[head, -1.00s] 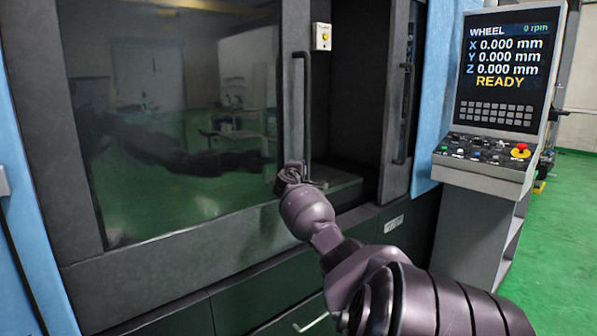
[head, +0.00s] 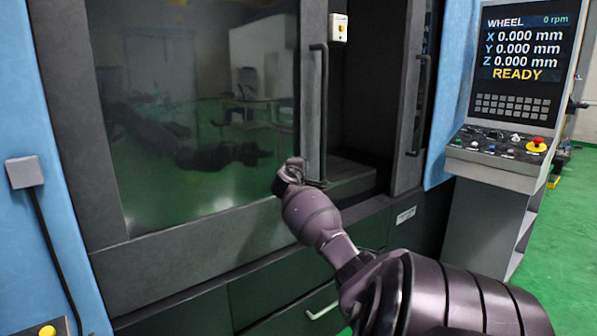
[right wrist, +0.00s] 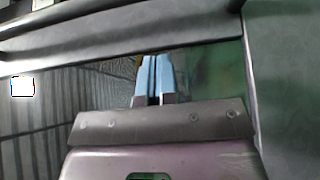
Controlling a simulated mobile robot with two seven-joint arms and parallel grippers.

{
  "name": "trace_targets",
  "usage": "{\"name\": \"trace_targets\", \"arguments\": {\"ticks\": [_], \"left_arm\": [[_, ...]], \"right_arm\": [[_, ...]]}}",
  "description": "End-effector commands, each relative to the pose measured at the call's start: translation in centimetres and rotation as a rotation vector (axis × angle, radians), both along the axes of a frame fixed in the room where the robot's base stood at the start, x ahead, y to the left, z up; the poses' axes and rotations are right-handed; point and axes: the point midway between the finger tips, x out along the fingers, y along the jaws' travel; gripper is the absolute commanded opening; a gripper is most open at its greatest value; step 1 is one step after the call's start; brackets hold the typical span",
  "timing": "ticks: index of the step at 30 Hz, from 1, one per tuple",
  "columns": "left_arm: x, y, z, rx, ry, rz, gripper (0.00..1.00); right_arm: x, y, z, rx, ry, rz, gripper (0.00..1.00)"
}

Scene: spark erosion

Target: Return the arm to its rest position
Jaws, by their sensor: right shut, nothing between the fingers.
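My right arm reaches in from the lower right of the head view, and its gripper (head: 290,172) is in front of the machine's sliding door near the lower end of the door handle (head: 318,110). In the right wrist view the two blue fingers of the right gripper (right wrist: 153,75) are together with nothing between them. In the head view the fingertips are mostly hidden behind the wrist, and I cannot tell whether they touch the door. My left gripper is not in view.
The machine door (head: 190,120) has a dark window and stands partly open, with a dark gap on its right. A second handle (head: 420,105) is right of the gap. A control panel (head: 510,100) reading READY stands at right.

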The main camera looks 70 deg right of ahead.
Motion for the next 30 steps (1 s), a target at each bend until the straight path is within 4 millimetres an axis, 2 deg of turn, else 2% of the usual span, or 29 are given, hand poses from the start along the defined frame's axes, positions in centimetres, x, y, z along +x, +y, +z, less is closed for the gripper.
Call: {"name": "trace_targets", "arguments": {"ticks": [6, 12, 25, 28, 30], "left_arm": [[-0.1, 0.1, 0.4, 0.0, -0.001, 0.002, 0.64], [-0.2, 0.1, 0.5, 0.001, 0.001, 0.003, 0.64], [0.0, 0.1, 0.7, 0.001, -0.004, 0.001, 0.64], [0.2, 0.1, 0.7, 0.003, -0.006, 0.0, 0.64], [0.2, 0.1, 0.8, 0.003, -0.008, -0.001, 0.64]], "right_arm": [[-0.3, 2.9, 0.0, 0.0, -0.001, 0.001, 0.0], [-0.4, 4.5, 0.0, 0.0, -0.001, 0.0, 0.0], [-0.4, 4.9, 0.0, -0.001, -0.016, 0.003, 0.0], [0.8, 5.2, 0.4, 0.001, -0.103, 0.076, 0.0], [3.3, 7.0, 1.3, 0.009, -0.208, 0.203, 0.0]]}}
